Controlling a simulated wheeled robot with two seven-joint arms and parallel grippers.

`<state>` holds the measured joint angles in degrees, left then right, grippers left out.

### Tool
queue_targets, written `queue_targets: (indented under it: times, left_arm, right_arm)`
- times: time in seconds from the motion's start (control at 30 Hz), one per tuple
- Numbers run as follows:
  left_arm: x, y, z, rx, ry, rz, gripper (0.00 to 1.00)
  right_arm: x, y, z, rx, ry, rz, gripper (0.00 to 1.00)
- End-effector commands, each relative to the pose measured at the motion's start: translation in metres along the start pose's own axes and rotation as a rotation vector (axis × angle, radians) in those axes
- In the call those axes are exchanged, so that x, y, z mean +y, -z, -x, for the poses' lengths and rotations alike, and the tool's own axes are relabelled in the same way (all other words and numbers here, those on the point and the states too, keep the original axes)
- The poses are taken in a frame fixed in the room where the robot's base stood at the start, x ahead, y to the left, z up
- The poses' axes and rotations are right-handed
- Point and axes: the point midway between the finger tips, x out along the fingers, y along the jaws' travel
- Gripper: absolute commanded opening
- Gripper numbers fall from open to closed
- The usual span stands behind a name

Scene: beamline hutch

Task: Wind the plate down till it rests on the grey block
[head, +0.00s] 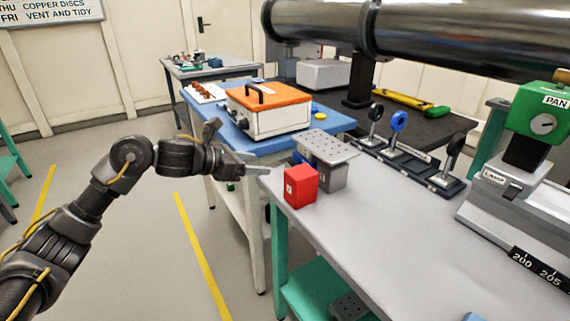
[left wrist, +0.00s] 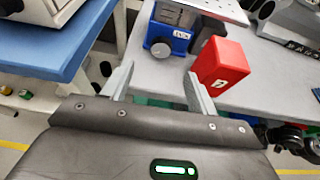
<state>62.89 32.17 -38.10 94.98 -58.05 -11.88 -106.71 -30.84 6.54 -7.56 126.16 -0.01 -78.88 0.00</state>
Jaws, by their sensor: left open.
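The perforated grey plate (head: 326,147) lies level on top of a small stand near the bench's left end. Its edge also shows at the top of the left wrist view (left wrist: 215,8). The stand's blue body (left wrist: 172,38) carries a grey round knob (left wrist: 160,50). The grey block (head: 334,178) stands under the plate, behind the red block (head: 300,187); I cannot tell the gap above it. My left gripper (head: 261,163) is open and empty at the bench's left edge. In the left wrist view its fingers (left wrist: 158,72) point towards the knob, apart from it. My right gripper is not in view.
The red block (left wrist: 222,66) stands close to the right finger's side. A blue table (head: 335,121) with an orange-lidded box (head: 270,108) stands behind. Optics on posts (head: 398,122) and a lamp unit (head: 500,190) are to the right. The front of the bench (head: 400,235) is clear.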

Motion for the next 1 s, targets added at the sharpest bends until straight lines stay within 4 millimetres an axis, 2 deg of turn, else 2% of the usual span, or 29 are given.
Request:
queue_targets:
  times: [0.3, 0.5, 0.7, 0.97, 1.0]
  left_arm:
    - [-0.003, -0.001, -0.06, 0.0, 0.006, 0.004, 0.59]
    - [-0.002, -0.001, -0.089, 0.0, 0.004, 0.002, 0.59]
    - [-0.002, 0.0, -0.101, 0.001, 0.002, 0.002, 0.59]
    - [-0.001, 0.0, -0.102, 0.0, 0.001, 0.001, 0.59]
    - [-0.001, 0.0, -0.102, 0.0, 0.001, 0.001, 0.56]
  right_arm:
    - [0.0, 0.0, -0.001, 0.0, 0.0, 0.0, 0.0]
    - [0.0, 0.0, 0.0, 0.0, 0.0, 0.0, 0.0]
    - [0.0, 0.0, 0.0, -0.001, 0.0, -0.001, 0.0]
    - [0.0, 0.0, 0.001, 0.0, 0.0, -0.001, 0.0]
    - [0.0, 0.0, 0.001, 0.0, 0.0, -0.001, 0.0]
